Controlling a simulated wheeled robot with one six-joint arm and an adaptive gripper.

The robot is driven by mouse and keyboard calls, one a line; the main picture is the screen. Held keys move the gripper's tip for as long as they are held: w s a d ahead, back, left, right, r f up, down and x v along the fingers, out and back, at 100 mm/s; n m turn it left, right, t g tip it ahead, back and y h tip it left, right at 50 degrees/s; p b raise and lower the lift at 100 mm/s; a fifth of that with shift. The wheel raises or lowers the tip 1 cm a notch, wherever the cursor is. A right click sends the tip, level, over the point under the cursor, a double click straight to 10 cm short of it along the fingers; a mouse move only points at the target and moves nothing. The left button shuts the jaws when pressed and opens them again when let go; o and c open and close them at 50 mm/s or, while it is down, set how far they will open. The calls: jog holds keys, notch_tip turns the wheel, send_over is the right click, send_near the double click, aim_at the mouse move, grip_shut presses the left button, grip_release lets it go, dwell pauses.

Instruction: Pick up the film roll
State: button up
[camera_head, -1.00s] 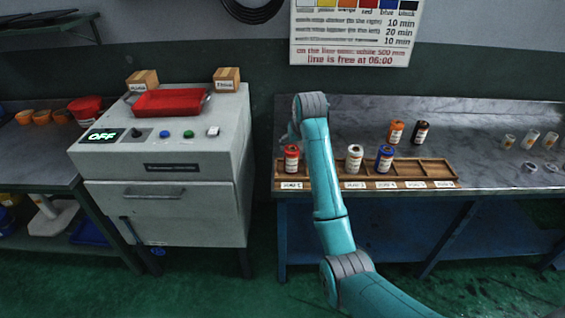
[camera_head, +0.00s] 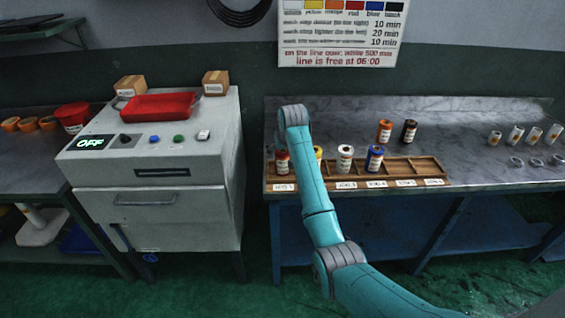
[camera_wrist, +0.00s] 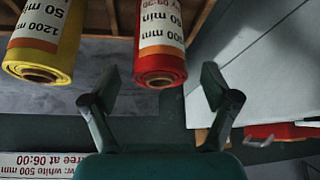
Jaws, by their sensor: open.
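Several film rolls stand in a row in a wooden rack (camera_head: 400,168) on the bench: a red roll (camera_head: 282,162) at the left, then a yellow roll (camera_head: 318,153), a white roll (camera_head: 345,158) and a blue roll (camera_head: 374,158). An orange roll (camera_head: 384,131) and a black roll (camera_head: 408,131) stand behind the rack. In the wrist view my gripper (camera_wrist: 161,84) is open and empty. The red roll (camera_wrist: 160,50) shows between and beyond its fingers, and the yellow roll (camera_wrist: 45,45) is to the left. In the head view my arm mostly hides the gripper.
A grey machine (camera_head: 160,165) with an OFF display and a red tray (camera_head: 158,105) stands left of the bench. The bench (camera_head: 470,150) has free room right of the rack.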

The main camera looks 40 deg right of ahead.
jog(key=shift+x, duration=0.85)
jog(key=c, duration=1.4)
